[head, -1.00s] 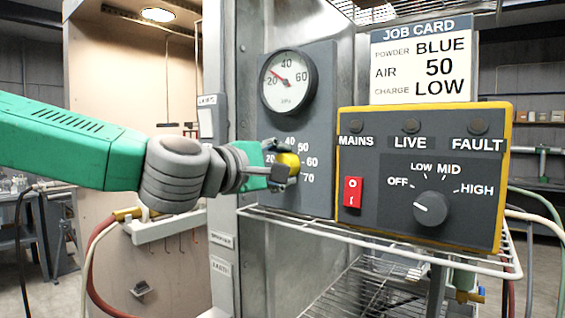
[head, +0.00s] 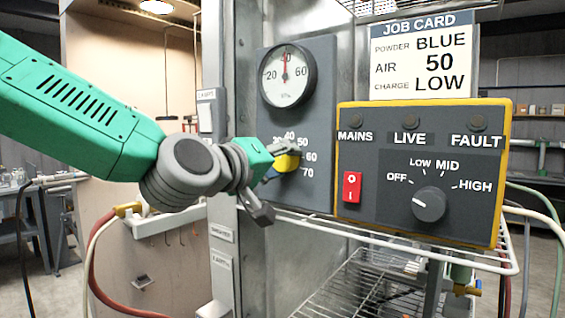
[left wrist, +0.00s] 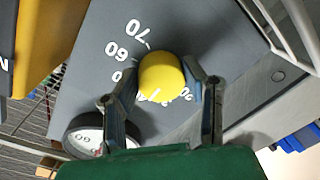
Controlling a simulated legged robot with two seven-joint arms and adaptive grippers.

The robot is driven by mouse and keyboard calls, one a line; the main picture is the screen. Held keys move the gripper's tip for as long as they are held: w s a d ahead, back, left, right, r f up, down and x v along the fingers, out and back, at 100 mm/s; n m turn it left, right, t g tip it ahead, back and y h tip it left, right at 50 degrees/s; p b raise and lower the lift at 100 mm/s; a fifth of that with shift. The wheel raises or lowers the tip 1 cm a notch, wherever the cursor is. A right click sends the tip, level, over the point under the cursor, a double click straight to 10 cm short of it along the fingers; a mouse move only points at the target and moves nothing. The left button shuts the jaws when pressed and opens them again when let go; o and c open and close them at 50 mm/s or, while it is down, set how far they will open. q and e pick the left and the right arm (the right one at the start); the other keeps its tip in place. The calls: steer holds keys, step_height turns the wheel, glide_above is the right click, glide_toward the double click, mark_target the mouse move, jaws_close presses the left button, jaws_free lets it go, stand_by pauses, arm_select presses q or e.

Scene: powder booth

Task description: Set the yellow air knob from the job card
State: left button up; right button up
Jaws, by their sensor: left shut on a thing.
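The yellow air knob (head: 287,162) sits on a grey panel (head: 320,130) with a printed scale; 40, 50, 60 and 70 are readable around it. My left gripper (head: 278,160) is shut on the knob, its wrist rolled over. In the left wrist view the fingers (left wrist: 160,88) press the yellow knob (left wrist: 160,75) from both sides. The knob's pointer is not clear to me. The round gauge (head: 287,78) above has its needle almost straight up, near 40. The job card (head: 421,55) reads powder BLUE, air 50, charge LOW. My right gripper is out of view.
Right of the panel, a yellow-edged control box (head: 508,150) carries a red rocker switch (head: 352,187) and a dark charge knob (head: 429,204) whose mark points left. A white wire shelf (head: 340,232) runs below. Hoses hang at both sides.

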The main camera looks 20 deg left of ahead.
arm_select(q)
steer(key=m, duration=0.2)
steer(key=f+m, duration=0.1)
steer(key=m, duration=0.1)
steer(key=shift+b, duration=0.3)
steer(key=shift+m+b, duration=0.35)
steer(key=shift+m, duration=1.35)
steer(key=o, duration=1.2)
steer(key=shift+c, duration=0.2)
steer(key=shift+w+r, duration=0.1)
steer(key=shift+w, duration=0.05)
steer(key=shift+a+r, duration=0.1)
